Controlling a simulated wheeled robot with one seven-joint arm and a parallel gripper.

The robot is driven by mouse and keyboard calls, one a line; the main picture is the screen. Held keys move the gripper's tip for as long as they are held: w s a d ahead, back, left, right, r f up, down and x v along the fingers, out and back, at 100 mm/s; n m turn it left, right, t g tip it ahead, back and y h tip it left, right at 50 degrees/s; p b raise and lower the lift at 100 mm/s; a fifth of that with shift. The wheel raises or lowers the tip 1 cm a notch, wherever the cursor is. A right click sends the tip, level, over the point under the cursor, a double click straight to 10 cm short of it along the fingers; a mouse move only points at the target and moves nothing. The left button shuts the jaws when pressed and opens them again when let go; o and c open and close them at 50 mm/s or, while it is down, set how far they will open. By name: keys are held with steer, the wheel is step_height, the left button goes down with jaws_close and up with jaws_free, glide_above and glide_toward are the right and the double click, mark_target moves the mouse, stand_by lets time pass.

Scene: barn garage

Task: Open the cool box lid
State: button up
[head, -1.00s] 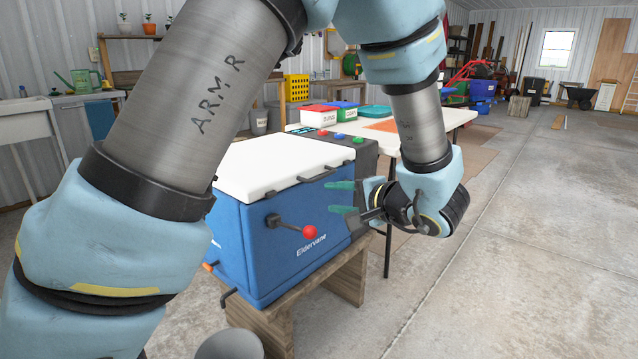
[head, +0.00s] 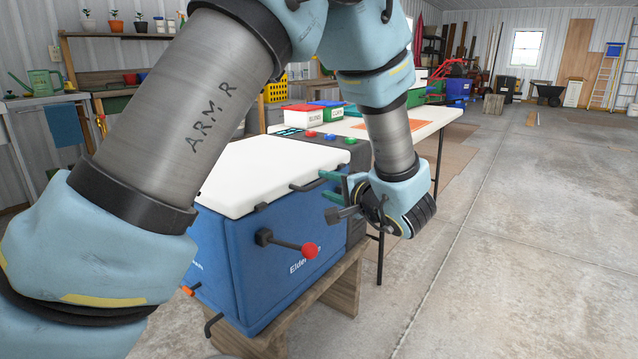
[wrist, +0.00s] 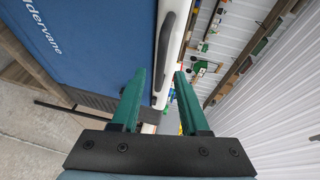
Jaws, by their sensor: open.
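The cool box (head: 275,265) is blue with a white lid (head: 262,172), which lies shut. A dark bar handle (head: 310,184) runs along the lid's front edge; it also shows in the wrist view (wrist: 166,45). A lever with a red knob (head: 310,251) sticks out of the front face. My gripper (head: 328,185) is open and empty, its green fingers close to the right end of the handle. In the wrist view the handle appears between the fingertips (wrist: 160,73); I cannot tell whether they touch it.
The cool box stands on a wooden bench (head: 340,290). A white table (head: 425,120) with coloured boxes is behind it. An orange-tipped part (head: 188,290) sticks out at the box's left. The concrete floor (head: 520,250) on the right is clear.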

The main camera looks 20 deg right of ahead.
mark_target(321, 183)
steer(key=shift+w+a+f, duration=0.1)
steer(key=shift+w+f, duration=0.1)
steer(key=shift+w, duration=0.8)
steer(key=shift+w+a+f, duration=0.1)
steer(key=shift+w+f, duration=0.05)
steer(key=shift+w, duration=0.85)
steer(key=shift+c, duration=0.2)
jaws_close()
